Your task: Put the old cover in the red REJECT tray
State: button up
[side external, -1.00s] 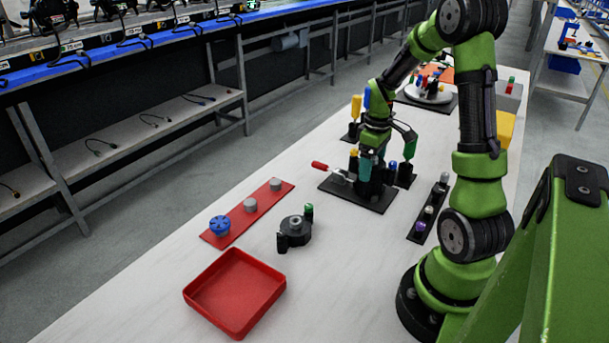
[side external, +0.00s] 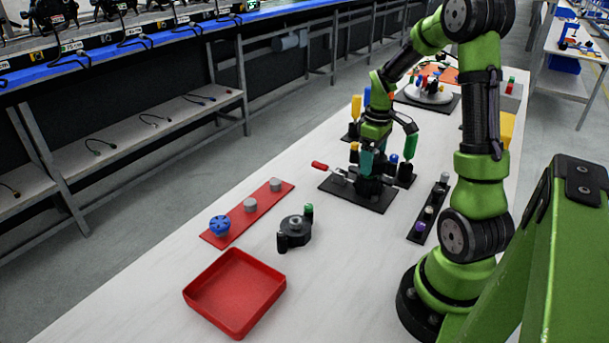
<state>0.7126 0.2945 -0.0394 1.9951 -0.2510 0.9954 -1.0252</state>
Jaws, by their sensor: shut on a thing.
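My gripper (side external: 367,178) points down over the black base plate (side external: 338,192) of the fixture in the middle of the table. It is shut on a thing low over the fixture. The held thing is mostly hidden by the fingers and dark parts around it; its place fits the old cover, but I cannot make out its shape. A toggle clamp with a red handle (side external: 320,166) stands at the left of the fixture. The red tray (side external: 262,305) lies at the front of the table and is empty.
A red strip (side external: 236,228) with a blue lobed part (side external: 220,225) and grey round parts lies left. A dark round device (side external: 295,230) stands between fixture and tray. A black strip with small knobs (side external: 428,213) lies right. Upright coloured tools stand behind the fixture.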

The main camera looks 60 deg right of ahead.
jog(key=shift+r, duration=2.1)
jog(key=shift+r, duration=1.5)
